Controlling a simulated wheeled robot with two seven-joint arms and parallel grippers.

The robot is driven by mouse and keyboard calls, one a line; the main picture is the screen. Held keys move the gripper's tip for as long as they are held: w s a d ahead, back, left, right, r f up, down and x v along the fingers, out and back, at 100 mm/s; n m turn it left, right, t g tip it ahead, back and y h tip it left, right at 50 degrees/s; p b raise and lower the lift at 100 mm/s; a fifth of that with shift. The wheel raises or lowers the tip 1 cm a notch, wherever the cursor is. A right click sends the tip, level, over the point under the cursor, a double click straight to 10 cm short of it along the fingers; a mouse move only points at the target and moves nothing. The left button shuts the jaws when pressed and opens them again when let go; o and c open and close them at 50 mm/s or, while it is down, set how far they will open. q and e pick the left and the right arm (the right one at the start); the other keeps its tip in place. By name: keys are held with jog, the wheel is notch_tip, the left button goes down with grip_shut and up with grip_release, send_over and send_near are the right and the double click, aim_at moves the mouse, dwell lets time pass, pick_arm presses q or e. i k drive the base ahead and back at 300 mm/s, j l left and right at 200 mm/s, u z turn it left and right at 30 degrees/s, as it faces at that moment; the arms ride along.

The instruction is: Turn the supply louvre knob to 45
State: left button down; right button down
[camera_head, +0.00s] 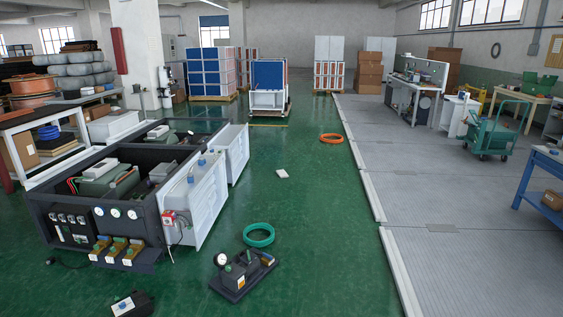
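No knob can be told for certain as the supply louvre knob, and no scale or 45 mark can be read at this size. A large dark-framed machine (46,211) stands at the left with its top open. Neither of my grippers is in view.
A dark pump-like unit with a gauge (240,273), a green hose coil (258,235) and a black case (132,304) lie on the floor in front. An orange coil (331,138) lies farther back. A green cart (488,132) stands right. The green floor's middle is mostly clear.

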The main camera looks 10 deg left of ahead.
aim_at(178, 224)
jog(key=i+j+u, duration=0.1)
jog(key=i+u, duration=0.3)
jog(key=i, duration=0.45)
jog(key=i+l+u, duration=0.15)
jog(key=i+u, duration=0.25)
jog(key=i, duration=0.4)
